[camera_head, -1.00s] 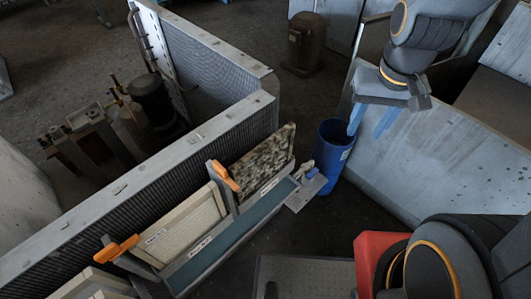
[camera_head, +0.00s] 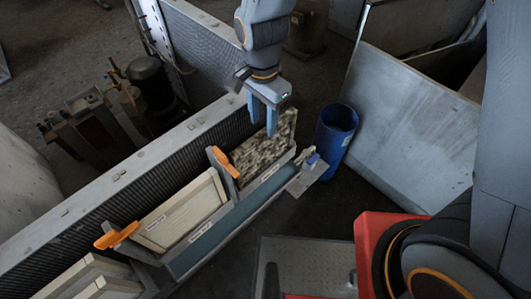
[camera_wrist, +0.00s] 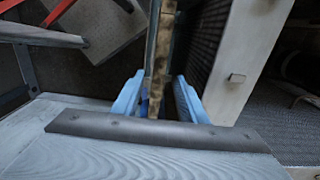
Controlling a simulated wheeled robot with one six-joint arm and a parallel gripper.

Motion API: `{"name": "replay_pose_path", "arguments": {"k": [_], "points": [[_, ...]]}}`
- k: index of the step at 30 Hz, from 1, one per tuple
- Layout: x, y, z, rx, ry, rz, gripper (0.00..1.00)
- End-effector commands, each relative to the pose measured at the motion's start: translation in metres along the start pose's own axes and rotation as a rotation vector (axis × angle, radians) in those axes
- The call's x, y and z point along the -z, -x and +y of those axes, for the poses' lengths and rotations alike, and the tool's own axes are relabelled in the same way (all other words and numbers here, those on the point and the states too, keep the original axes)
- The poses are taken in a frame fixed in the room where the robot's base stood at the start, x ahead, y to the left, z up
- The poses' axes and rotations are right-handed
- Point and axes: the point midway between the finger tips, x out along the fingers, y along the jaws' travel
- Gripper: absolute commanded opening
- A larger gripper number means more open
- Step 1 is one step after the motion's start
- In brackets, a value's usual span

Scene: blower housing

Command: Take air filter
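A mottled, dirty air filter (camera_head: 258,158) stands upright in the rack slot beside the metal housing. A clean, pale air filter (camera_head: 182,212) stands in the middle slot. Another pale filter (camera_head: 92,278) shows at the lower left, cut by the frame edge. My gripper (camera_head: 263,126) is over the dirty filter's top edge, fingers pointing down. In the wrist view, the blue fingers (camera_wrist: 158,100) are apart, one on each side of the dirty filter's thin edge (camera_wrist: 160,62). Gaps show beside the edge, so the gripper looks open. Finger contact cannot be told.
Orange clamp handles (camera_head: 222,160) stand between the slots, one close to the dirty filter. A blue bin (camera_head: 334,138) stands right of the rack. The perforated housing wall (camera_head: 150,160) runs along the filters' left side. Dark floor lies in front of the rack.

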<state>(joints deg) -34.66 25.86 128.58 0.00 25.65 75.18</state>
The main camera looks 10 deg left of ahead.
Motion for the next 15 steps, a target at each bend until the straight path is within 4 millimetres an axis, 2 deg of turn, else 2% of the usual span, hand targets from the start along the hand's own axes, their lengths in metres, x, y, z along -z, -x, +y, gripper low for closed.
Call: {"name": "replay_pose_path", "arguments": {"k": [5, 15], "points": [[0.002, -0.011, 0.001, -0.002, -0.001, 0.000, 0.39], [0.006, -0.049, 0.003, -0.001, 0.000, 0.000, 0.39]]}}
